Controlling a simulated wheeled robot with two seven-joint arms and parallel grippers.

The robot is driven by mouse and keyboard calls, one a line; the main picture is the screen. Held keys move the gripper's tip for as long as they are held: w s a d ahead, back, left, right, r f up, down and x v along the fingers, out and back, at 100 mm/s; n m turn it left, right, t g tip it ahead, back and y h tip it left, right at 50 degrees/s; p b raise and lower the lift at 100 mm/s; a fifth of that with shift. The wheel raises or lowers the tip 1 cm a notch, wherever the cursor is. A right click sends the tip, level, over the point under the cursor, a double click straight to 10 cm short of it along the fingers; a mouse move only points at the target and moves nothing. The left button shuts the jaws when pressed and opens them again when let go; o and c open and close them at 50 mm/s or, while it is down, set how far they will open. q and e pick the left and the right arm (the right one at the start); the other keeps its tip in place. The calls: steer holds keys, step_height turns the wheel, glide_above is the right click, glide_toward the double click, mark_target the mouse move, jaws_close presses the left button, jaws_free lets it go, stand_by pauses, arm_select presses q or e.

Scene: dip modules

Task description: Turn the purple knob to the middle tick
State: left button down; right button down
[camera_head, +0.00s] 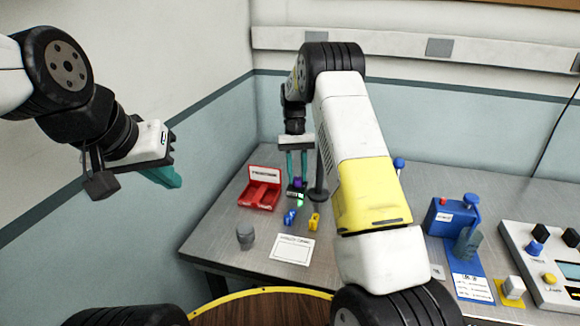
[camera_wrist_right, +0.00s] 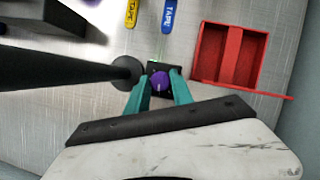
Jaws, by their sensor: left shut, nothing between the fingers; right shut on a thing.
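The purple knob (camera_head: 298,183) sits on a small dark block on the grey table, left of centre in the head view. In the right wrist view the purple knob (camera_wrist_right: 159,80) shows between the two teal fingertips, with a small pale mark on it. My right gripper (camera_head: 297,178) points down and is shut on the knob; it also shows in the right wrist view (camera_wrist_right: 159,88). The ticks around the knob are too small or hidden to tell. My left gripper (camera_head: 163,176) is shut and empty, raised at the far left, away from the table.
A red two-compartment tray (camera_head: 260,195) stands just left of the knob. A dark post (camera_head: 319,185) stands close on its right. Blue (camera_head: 290,217) and yellow (camera_head: 314,221) labelled pieces and a white card (camera_head: 292,249) lie in front. A blue device (camera_head: 447,215) and control panel (camera_head: 545,265) are at right.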

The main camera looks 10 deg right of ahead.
stand_by(0.5)
steer(key=c, duration=1.1)
jaws_free()
steer(key=v, duration=0.7)
steer(key=shift+w+r, duration=0.2)
steer(key=shift+r, duration=0.2)
steer(key=shift+s, duration=0.1)
